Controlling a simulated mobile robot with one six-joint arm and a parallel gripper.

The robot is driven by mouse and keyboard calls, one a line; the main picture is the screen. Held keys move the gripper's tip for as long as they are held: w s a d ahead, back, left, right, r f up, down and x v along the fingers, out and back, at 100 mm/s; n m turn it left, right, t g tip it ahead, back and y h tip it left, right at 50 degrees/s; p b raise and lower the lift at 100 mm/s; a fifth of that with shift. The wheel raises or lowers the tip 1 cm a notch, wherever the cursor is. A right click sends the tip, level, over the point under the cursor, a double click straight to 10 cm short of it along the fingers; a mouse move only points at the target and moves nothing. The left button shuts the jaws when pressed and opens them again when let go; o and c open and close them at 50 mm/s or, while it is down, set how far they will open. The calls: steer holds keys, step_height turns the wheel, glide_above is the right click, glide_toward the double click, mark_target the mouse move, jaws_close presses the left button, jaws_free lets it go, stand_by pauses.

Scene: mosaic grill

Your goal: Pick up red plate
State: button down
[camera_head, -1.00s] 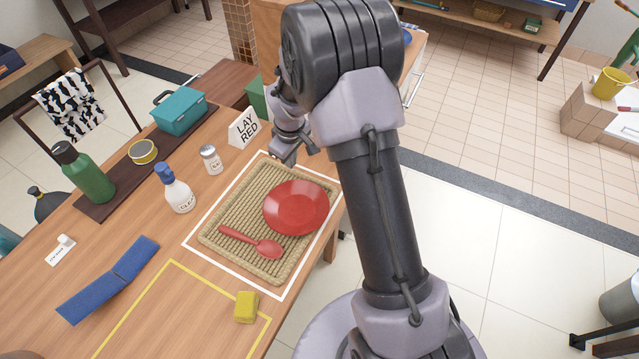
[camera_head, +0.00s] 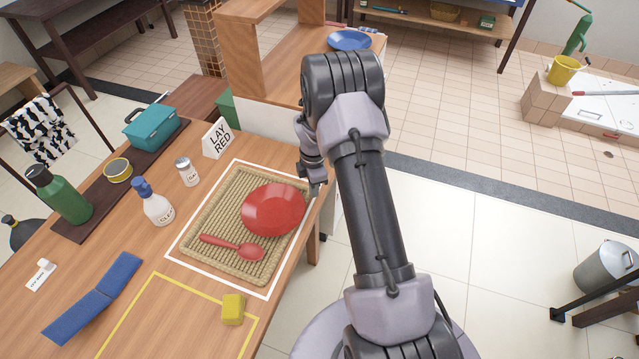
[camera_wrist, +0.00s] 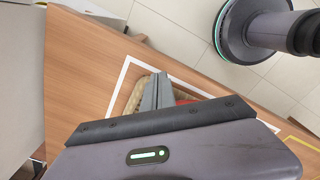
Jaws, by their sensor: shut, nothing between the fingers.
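The red plate (camera_head: 273,209) lies on the woven mat (camera_head: 213,212) inside a white outline on the wooden table, at the mat's right side. A red spoon (camera_head: 232,246) lies on the mat just below and left of the plate. My gripper (camera_head: 316,190) is to the right of the plate near the table edge, with its fingers partly hidden by my arm. In the wrist view my gripper (camera_wrist: 160,88) has its fingers together with nothing held. Behind them a little red shows; the rest of the plate is hidden by the gripper body.
A "LAY RED" sign (camera_head: 218,138) stands behind the mat. A white spray bottle (camera_head: 152,202), a can (camera_head: 187,171) and a green bottle (camera_head: 60,195) stand to the left. A yellow block (camera_head: 233,309) and a blue folded strip (camera_head: 92,300) lie in front.

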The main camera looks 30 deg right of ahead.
mark_target(301, 195)
steer(key=shift+w+a, duration=0.15)
steer(key=shift+a, duration=1)
steer(key=shift+a+r, duration=0.1)
steer(key=shift+w+a, duration=0.2)
steer(key=shift+a, duration=0.7)
